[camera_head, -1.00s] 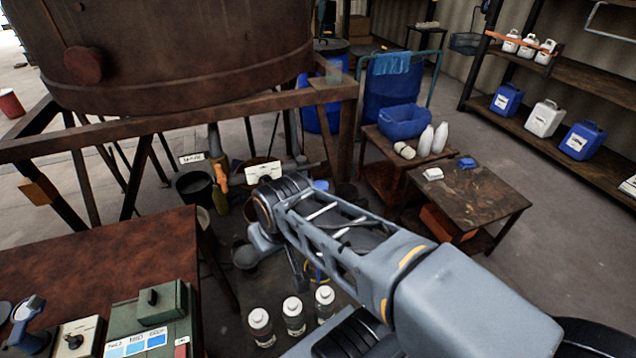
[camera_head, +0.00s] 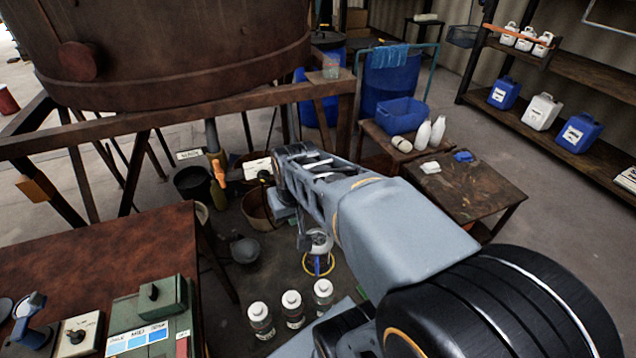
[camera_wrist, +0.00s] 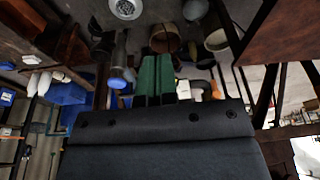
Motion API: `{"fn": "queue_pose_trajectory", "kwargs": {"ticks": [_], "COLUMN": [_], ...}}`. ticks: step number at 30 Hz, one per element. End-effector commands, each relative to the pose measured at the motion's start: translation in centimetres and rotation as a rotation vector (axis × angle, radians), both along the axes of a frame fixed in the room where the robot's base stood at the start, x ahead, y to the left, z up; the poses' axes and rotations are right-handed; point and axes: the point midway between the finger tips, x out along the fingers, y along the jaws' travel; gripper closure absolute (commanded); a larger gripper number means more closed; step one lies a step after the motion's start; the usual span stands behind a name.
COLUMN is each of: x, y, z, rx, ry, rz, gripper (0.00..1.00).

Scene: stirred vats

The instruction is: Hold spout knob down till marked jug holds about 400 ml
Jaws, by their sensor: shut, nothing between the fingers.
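My gripper (camera_wrist: 157,62) shows its two green fingers side by side in the wrist view, closed with nothing between them. In the head view my arm reaches under the rusty vat (camera_head: 180,50), and its end hides the gripper. A grey pipe with a blue end (camera_wrist: 118,80) lies just left of the fingers in the wrist view; it may be the spout and knob, and I see no contact. A grey outlet pipe (camera_head: 212,136) also hangs beneath the vat. I cannot identify the marked jug or read any level. A pale round vessel (camera_head: 318,240) stands on the floor below my arm.
A rusty beam (camera_head: 180,118) runs before the vat. Dark buckets (camera_head: 192,183) and brown tubs (camera_head: 258,208) crowd the floor below. Several white-capped bottles (camera_head: 292,308) stand in front. A bench (camera_head: 110,255) is at left; a low table (camera_head: 470,190) is at right.

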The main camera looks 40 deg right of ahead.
Motion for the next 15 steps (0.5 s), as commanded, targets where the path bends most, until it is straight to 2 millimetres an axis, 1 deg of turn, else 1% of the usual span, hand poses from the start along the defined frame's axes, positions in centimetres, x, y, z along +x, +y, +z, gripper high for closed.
{"fn": "queue_pose_trajectory", "kwargs": {"ticks": [1,2,3,5,6,9,12,15], "x": [1.3,2.0,2.9,4.2,5.1,6.8,8.2,9.4], "y": [-2.1,-3.3,-4.8,-7.2,-8.8,-12.1,-14.3,-15.1], "z": [0.6,0.9,1.4,2.1,2.5,3.7,4.8,6.1], "rx": [0.004,0.004,0.004,0.003,0.002,-0.006,-0.019,-0.035], "ry": [0.009,0.010,0.009,0.007,0.003,-0.014,-0.034,-0.058], "rz": [-0.054,-0.077,-0.102,-0.135,-0.153,-0.174,-0.166,-0.137], "gripper": [1.00,1.00,1.00,1.00,1.00,1.00,1.00,1.00]}}
